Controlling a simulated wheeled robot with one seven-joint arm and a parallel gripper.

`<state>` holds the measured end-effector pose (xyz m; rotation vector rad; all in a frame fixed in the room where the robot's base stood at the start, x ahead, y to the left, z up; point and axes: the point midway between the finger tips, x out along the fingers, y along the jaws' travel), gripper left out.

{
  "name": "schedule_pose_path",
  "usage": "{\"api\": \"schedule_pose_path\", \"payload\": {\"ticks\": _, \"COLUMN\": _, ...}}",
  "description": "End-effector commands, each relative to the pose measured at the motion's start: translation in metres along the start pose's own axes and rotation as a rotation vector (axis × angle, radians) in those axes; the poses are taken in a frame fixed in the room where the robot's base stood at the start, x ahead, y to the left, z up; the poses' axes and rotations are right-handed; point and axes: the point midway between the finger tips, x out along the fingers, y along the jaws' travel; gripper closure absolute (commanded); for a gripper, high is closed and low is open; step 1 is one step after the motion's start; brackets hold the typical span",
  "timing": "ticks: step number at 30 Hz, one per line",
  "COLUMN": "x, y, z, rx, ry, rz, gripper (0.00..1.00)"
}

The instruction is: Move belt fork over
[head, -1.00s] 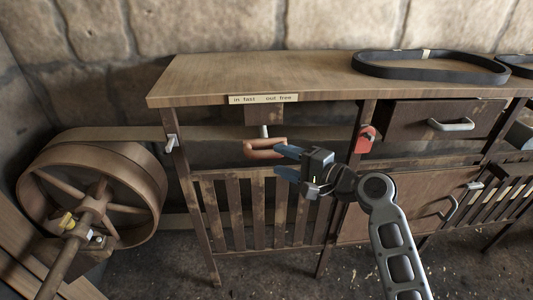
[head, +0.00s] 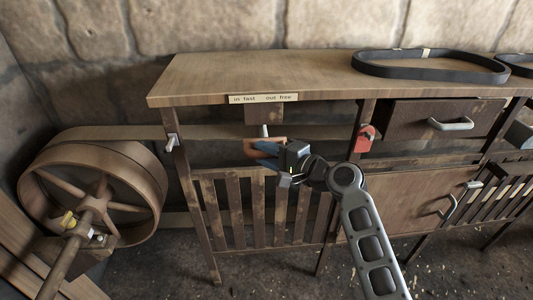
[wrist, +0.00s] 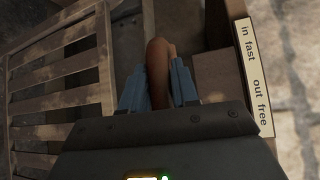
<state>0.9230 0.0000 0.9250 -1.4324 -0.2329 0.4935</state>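The belt fork's handle is an orange-brown wooden grip (head: 251,149) on a rod below the front edge of the bench. In the wrist view the grip (wrist: 158,66) lies between my two blue fingers. My gripper (head: 266,156) reaches in from the right, its fingers on either side of the grip. The fingers look open around it, with little gap; firm contact cannot be made out. The flat belt (head: 225,131) runs from the large pulley (head: 150,180) behind the handle. The fork's grip on the belt is hidden. A label (head: 263,98) reads "in fast" left and "out free" right.
The wooden bench (head: 220,75) overhangs the handle. A slatted guard (head: 235,210) stands below it. A red part (head: 365,139) is on the post to the right, near my arm. A drawer (head: 430,125) is farther right. A black belt loop (head: 430,68) lies on top.

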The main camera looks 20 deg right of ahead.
Motion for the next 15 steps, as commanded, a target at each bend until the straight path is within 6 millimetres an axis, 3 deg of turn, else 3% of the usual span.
{"api": "schedule_pose_path", "payload": {"ticks": 7, "x": -0.0002, "y": 0.0005, "z": -0.0001, "rx": 0.0, "ry": 0.0, "rz": 0.001, "gripper": 0.99}}
{"api": "schedule_pose_path", "payload": {"ticks": 15, "x": -0.0003, "y": 0.0007, "z": -0.0002, "rx": 0.001, "ry": 0.0, "rz": 0.001, "gripper": 1.0}}
